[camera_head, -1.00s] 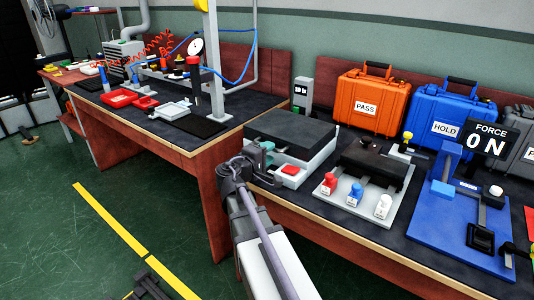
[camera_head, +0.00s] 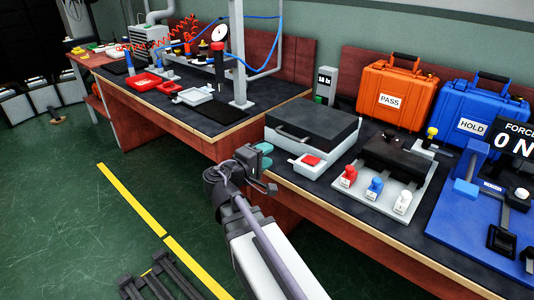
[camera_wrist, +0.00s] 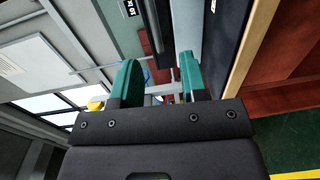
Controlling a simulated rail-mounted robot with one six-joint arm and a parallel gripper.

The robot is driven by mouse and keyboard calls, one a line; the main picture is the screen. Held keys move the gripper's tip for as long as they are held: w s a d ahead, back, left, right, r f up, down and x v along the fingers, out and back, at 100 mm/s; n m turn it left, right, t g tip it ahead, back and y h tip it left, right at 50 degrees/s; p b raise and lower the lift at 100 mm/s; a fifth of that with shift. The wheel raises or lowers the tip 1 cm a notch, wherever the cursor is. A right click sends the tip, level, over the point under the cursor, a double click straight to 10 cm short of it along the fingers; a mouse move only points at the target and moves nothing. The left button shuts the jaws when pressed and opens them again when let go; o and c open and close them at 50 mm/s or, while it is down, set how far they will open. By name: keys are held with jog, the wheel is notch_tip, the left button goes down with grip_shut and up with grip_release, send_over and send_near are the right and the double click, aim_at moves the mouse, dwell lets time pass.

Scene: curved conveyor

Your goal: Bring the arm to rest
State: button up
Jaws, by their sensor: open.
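My gripper (camera_head: 266,158) is at the front edge of the near bench, just left of a small white tray with a red block (camera_head: 312,161) in it. In the wrist view its two green fingers (camera_wrist: 157,85) stand apart, with nothing held between them. My arm reaches up to it from the bottom of the head view. A grey case with a dark top (camera_head: 312,122) stands behind the gripper on the bench.
A fixture plate (camera_head: 383,204) with red, blue and white knobs lies to the right. An orange PASS case (camera_head: 393,95) and a blue HOLD case (camera_head: 484,112) stand behind. A second bench (camera_head: 188,118) stands at left.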

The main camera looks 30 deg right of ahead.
jog(key=s+a+f+m+g+y, duration=0.2)
jog(key=a+f+y, duration=0.15)
jog(key=f, duration=0.25)
jog(key=s+a+f+m+g+y, duration=0.1)
jog(key=s+a+f+y, duration=0.15)
jog(key=f+y, duration=0.3)
jog(key=s+a+f+g+y, duration=0.15)
jog(key=a+y, duration=0.25)
jog(key=a, duration=0.4)
jog(key=s+a+f+y, duration=0.2)
jog(key=s+a+y, duration=0.15)
jog(key=a, duration=0.35)
notch_tip(320, 180, up, 25)
jog(key=w+p, duration=0.1)
jog(key=p, duration=2.5)
jog(key=shift+d, duration=0.3)
jog(key=shift+w, duration=0.1)
